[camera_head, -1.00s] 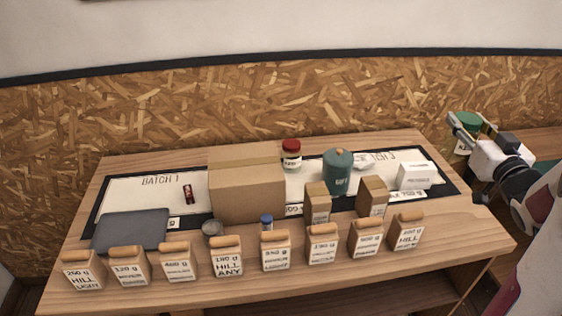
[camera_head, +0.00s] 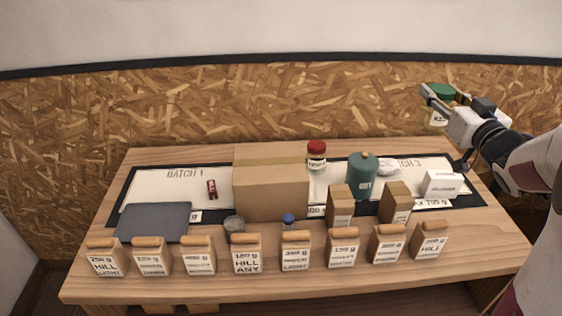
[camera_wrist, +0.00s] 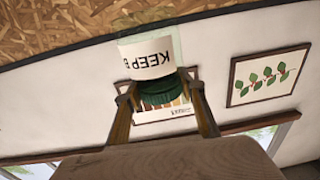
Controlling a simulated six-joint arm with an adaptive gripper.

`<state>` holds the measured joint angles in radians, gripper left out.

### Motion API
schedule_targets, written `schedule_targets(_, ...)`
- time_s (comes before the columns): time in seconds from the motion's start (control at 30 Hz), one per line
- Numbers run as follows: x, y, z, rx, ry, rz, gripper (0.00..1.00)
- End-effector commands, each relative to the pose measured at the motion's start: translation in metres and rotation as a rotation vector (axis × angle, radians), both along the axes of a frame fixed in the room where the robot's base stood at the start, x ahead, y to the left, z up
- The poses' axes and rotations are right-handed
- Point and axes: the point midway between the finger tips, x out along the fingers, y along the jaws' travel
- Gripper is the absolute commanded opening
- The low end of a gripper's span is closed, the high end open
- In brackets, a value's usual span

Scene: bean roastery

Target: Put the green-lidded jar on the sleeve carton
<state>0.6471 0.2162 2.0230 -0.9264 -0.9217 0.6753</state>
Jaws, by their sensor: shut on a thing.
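My gripper (camera_head: 452,97) is shut on the green-lidded jar (camera_head: 437,119), high above the right back end of the table. The jar is clear glass with a white label reading "KEEP". In the wrist view both fingers (camera_wrist: 160,92) hold the jar around its green lid (camera_wrist: 160,92), with the labelled body (camera_wrist: 148,57) beyond. A large brown carton (camera_head: 270,194) sits mid-table, left of and below the jar. It looks like the sleeve carton, but I can read no name on it. Its top is bare.
Several labelled bags (camera_head: 247,254) line the table's front edge. A dark pad (camera_head: 153,222) lies left.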

Motion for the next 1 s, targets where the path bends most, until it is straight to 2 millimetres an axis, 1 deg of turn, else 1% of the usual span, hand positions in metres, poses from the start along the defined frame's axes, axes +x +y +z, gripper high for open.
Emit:
schedule_targets(0.03,0.008,0.014,0.001,-0.001,-0.002,0.023,0.15)
schedule_targets(0.2,0.03,0.056,0.001,-0.001,-0.001,0.086,0.15)
schedule_targets(0.37,0.048,0.096,0.001,-0.001,-0.002,0.145,0.15)
schedule_targets(0.5,0.061,0.134,0.0,-0.001,0.0,0.197,0.15)
schedule_targets(0.57,0.066,0.15,0.001,-0.002,-0.001,0.219,0.15)
schedule_targets(0.77,0.08,0.206,0.001,-0.001,-0.001,0.293,0.15)
schedule_targets(0.8,0.082,0.218,0.0,-0.001,-0.001,0.309,0.15)
schedule_targets(0.97,0.088,0.264,0.0,0.0,0.0,0.368,0.15)
schedule_targets(1.0,0.089,0.276,0.0,0.0,0.0,0.383,0.15)
